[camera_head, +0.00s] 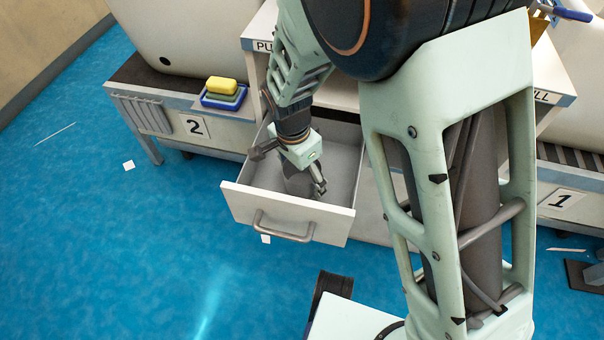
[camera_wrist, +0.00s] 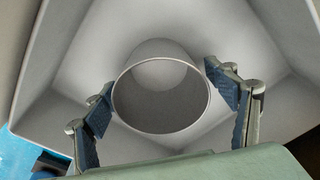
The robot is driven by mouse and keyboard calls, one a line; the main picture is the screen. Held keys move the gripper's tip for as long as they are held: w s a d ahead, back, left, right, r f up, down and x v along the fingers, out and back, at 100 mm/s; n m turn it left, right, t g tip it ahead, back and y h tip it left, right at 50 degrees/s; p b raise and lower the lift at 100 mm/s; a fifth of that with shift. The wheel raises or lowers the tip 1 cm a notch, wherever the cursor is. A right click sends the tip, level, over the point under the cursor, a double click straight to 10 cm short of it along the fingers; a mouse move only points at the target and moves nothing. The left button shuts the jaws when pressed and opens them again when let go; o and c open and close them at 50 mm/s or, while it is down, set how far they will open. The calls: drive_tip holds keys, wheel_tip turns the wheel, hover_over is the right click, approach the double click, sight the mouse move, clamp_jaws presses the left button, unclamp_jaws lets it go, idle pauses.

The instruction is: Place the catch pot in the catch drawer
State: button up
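The catch pot (camera_wrist: 160,100), a grey open-topped cylinder, stands upright inside the pulled-out catch drawer (camera_head: 285,208). In the wrist view it is centred between my two fingers, its round mouth facing the camera. In the head view the pot (camera_head: 297,186) is a dark grey shape partly hidden by my gripper (camera_head: 306,188). My gripper reaches down into the drawer, and its fingers (camera_wrist: 160,90) are spread on either side of the pot. A gap shows at the right finger; whether the left finger touches the rim I cannot tell. The drawer's pale inner walls surround them.
The drawer front has a grey bar handle (camera_head: 284,228). A yellow sponge (camera_head: 222,85) sits on a blue tray (camera_head: 223,99) at the left, above the plate numbered 2 (camera_head: 194,126). White scraps (camera_head: 128,165) lie on the blue floor (camera_head: 110,250), which is mostly clear.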

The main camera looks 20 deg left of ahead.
wheel_tip(320, 180, up, 12)
drive_tip(key=s+p, duration=0.1)
drive_tip(key=p, duration=0.3)
drive_tip(key=shift+s+a+r, duration=0.15)
drive_tip(key=shift+a, duration=0.2)
